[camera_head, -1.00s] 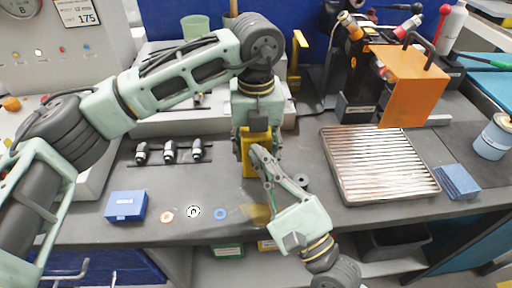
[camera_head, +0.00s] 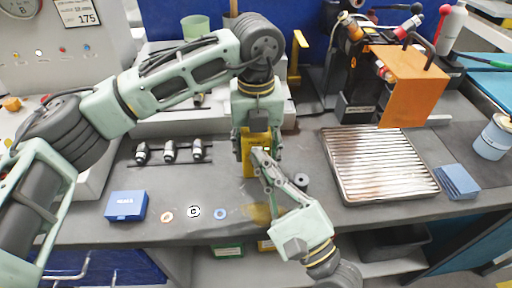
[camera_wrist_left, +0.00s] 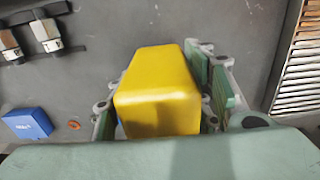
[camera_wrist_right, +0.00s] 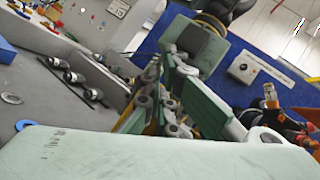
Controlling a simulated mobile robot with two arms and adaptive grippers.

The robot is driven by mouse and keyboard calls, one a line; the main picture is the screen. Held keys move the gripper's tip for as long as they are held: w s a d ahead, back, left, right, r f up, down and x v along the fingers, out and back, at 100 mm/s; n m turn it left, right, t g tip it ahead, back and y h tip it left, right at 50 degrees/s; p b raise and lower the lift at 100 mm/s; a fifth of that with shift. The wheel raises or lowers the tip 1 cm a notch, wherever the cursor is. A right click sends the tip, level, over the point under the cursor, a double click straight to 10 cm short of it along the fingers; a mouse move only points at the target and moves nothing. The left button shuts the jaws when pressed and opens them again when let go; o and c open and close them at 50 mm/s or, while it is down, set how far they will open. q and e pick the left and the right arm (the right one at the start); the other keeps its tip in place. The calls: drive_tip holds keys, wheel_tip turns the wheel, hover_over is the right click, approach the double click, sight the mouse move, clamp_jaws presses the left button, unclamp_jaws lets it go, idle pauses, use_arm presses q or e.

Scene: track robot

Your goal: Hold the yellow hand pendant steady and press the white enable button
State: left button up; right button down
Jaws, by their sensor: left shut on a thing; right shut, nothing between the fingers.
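The yellow hand pendant (camera_head: 249,170) stands upright over the bench near the middle of the head view. My left gripper (camera_head: 257,132) comes down from above and is shut on it. In the left wrist view the pendant's yellow end (camera_wrist_left: 158,85) sits between the two fingers. My right gripper (camera_head: 259,153) is shut and empty, with its fingertips right in front of the pendant. I cannot tell whether they touch it. The right gripper's closed fingers also show in the right wrist view (camera_wrist_right: 165,105). The white enable button is not visible; fingers cover much of the pendant's face.
A ribbed metal tray (camera_head: 338,185) lies to the right, with blue pads (camera_head: 458,182) beside it. A blue box (camera_head: 126,206), small rings and several dark fittings (camera_head: 170,151) lie to the left. A dark round piece (camera_head: 301,180) sits close to the right gripper.

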drive_tip(key=s, duration=0.6)
idle(0.5)
use_arm(q)
drive_tip(key=o, duration=1.6)
drive_tip(key=shift+o, duration=0.2)
